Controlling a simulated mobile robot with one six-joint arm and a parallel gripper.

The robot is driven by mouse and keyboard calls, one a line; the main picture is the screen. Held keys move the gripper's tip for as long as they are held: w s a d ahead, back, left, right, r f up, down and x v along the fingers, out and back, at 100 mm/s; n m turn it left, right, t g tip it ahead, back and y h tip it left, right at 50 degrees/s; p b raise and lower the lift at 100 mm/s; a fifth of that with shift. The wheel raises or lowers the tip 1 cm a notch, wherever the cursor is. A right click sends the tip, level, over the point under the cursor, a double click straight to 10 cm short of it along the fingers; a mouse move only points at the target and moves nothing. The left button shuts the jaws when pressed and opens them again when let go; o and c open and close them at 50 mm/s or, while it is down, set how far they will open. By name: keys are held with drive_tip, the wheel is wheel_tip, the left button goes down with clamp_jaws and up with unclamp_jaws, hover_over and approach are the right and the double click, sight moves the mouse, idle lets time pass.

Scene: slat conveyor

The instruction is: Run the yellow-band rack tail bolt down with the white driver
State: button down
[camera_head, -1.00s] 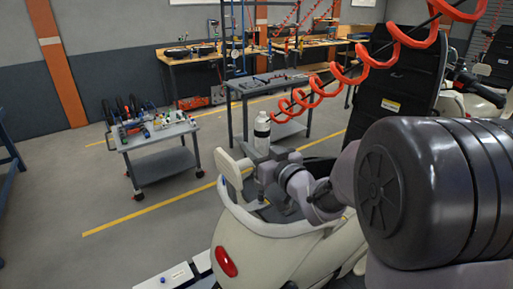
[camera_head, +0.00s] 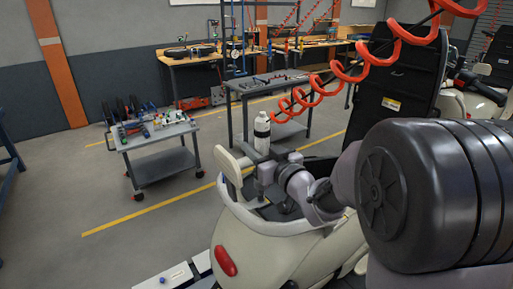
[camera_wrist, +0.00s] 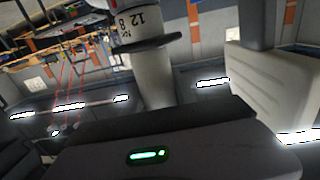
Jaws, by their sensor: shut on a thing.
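The white driver (camera_head: 262,131) stands upright in my gripper (camera_head: 264,157), above the rear of a cream scooter (camera_head: 255,262). In the wrist view the driver's white body (camera_wrist: 150,75) shows a black collar and dark printed marks. The dark gripper housing (camera_wrist: 150,140) with a green light fills the lower part of that view. My gripper is shut on the driver. The driver's lower end and bit are hidden behind the gripper and arm. I cannot make out the yellow-band bolt in either view.
A cream pad (camera_head: 231,169) stands close left of my gripper; a pale panel also shows in the wrist view (camera_wrist: 278,90). A red coiled hose (camera_head: 365,62) hangs above. A trolley with parts (camera_head: 157,146) and a grey table (camera_head: 265,87) stand behind.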

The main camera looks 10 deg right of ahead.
sight(256, 125)
drive_tip(key=shift+f+b, duration=0.4)
drive_tip(key=shift+b, duration=0.65)
drive_tip(key=shift+r, duration=0.9)
idle(0.9)
drive_tip(key=shift+r+p, duration=2)
drive_tip(key=shift+r, duration=0.85)
drive_tip(key=shift+f, duration=0.1)
